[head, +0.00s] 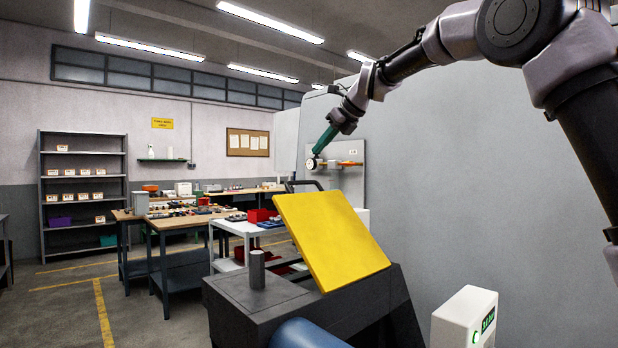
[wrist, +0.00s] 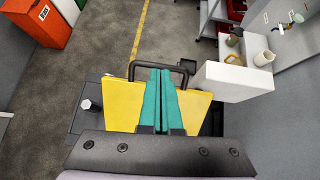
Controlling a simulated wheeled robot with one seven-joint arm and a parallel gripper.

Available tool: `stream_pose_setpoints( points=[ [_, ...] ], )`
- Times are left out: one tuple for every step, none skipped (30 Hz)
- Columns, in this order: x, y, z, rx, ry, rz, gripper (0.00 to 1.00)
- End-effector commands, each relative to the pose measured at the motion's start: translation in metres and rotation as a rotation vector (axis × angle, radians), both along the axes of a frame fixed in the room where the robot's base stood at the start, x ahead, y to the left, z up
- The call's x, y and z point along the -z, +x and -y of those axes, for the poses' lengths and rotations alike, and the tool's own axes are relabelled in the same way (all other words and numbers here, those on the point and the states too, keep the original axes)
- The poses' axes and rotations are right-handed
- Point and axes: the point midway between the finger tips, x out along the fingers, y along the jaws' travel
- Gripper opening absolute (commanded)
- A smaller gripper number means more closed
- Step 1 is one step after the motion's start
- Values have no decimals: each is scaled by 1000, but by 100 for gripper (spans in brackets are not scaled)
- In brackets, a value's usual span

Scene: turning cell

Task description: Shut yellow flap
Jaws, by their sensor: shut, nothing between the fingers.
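The yellow flap (head: 332,240) stands tilted up from a dark grey machine housing (head: 262,292) in the head view, so it is open. In the wrist view the flap (wrist: 122,104) shows on both sides of my fingers, with a dark bar handle (wrist: 178,66) along its far edge. My gripper (head: 312,162) has green fingers and is above the flap's upper edge in the head view. In the wrist view the fingers (wrist: 160,72) are together and empty, over the middle of the flap. I cannot tell whether they touch it.
A grey post (head: 257,268) rises from the housing left of the flap. A white cart (head: 240,228) with red bins stands behind. A white box with a green sign (head: 466,318) is at the front right. A grey wall (head: 480,190) bounds the right side. Floor at left is free.

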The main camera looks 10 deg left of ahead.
Motion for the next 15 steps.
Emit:
stream_pose_setpoints(
  points=[
    [-1, -11, 12, 11, 24, 13, 0],
    [0, -15, 18, 18, 37, 21, 0],
    [1, -21, 26, 30, 53, 31, 0],
    [2, -25, 31, 37, 63, 38, 0],
    [3, -28, 36, 45, 71, 45, 0],
    [5, -32, 42, 54, 79, 52, 0],
    [6, -35, 45, 60, 86, 56, 0],
    [7, -37, 48, 65, 90, 59, 0],
    [8, -39, 52, 71, 94, 64, 0],
    [9, -41, 53, 75, 98, 66, 0],
    [10, -41, 54, 76, 99, 68, 0],
    [12, -41, 54, 78, 99, 69, 0],
    [13, -40, 54, 79, 99, 69, 0],
    [14, -39, 52, 79, 99, 69, 0],
    [16, -38, 50, 79, 99, 69, 0]
  ],
)
